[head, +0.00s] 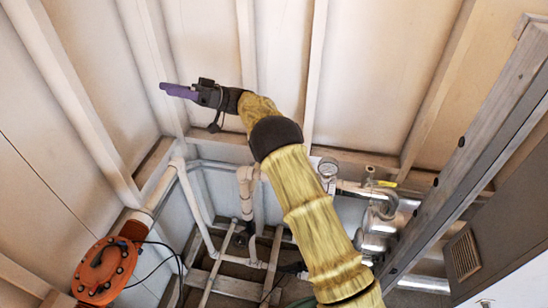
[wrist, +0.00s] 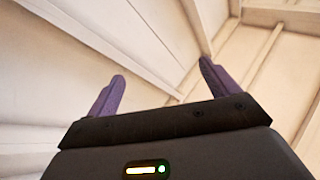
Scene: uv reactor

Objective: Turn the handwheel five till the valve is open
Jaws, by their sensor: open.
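My gripper (head: 168,89) is raised high at the upper left of the head view, in front of the wall panels. Its purple fingers point left. In the wrist view my gripper (wrist: 162,72) has its two fingers wide apart, with nothing between them. Only pale panels and beams show beyond the fingers. I cannot make out a handwheel marked five in either view. A small valve with a yellow lever (head: 381,183) sits on the piping right of my arm. My arm hides part of the piping.
White pipes (head: 190,200) run along the wall base. A pressure gauge (head: 328,168) and shiny metal pipes (head: 378,240) are right of my arm. A grey beam (head: 470,145) slants at the right.

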